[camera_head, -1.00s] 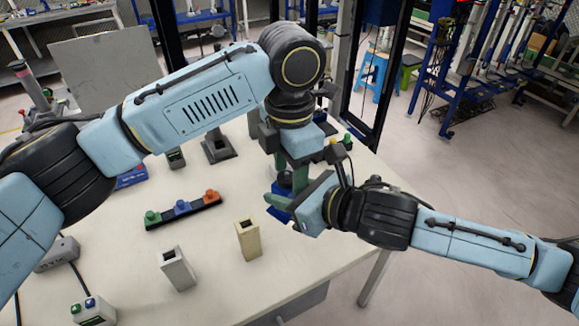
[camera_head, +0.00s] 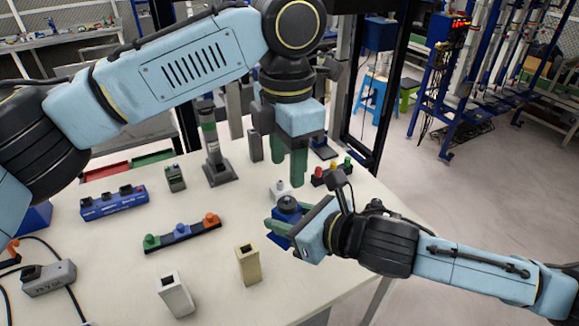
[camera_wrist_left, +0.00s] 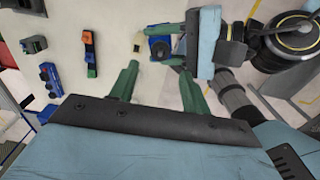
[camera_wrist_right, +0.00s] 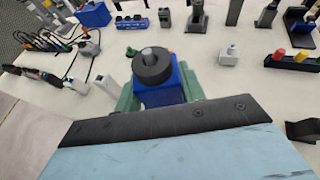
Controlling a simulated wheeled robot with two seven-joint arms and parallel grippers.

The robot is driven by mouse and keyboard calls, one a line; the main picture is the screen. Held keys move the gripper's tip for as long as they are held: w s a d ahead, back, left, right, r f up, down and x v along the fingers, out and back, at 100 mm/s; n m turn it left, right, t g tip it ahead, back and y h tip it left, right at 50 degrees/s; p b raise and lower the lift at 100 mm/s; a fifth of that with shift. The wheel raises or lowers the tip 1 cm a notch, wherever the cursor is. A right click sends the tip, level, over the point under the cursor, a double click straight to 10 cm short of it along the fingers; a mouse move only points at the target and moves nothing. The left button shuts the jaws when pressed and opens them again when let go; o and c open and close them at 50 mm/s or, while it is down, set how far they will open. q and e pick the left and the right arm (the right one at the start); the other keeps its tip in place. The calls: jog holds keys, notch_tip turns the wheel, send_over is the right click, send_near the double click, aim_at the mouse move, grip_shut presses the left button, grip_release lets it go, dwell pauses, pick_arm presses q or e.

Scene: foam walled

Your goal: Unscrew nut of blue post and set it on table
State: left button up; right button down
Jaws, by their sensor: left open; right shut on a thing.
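The blue post (camera_wrist_right: 165,92) is a blue block with a round black nut (camera_wrist_right: 152,66) on it; a grey stud end shows above the nut. My right gripper (camera_wrist_right: 158,88) is shut on the blue post, one green finger on each side. In the head view the post (camera_head: 278,240) and nut (camera_head: 289,204) are at the table's right side, partly behind the right gripper's finger. My left gripper (camera_head: 288,165) is open and empty above the nut, its green fingers pointing down and clear of it. The left wrist view shows the post (camera_wrist_left: 160,46) beyond the parted fingers.
A beige hollow post (camera_head: 247,265) and a white one (camera_head: 175,297) stand on the table (camera_head: 120,240). A small white block (camera_head: 280,188) and a coloured-button box (camera_head: 332,175) stand behind the blue post.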

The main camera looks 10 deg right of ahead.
aim_at(287, 197)
pick_arm(q)
notch_tip(287, 197, down, 8)
jog(key=shift+r, duration=0.15)
jog(key=shift+c, duration=0.2)
jog(key=c, duration=0.7)
jog(key=o, duration=0.8)
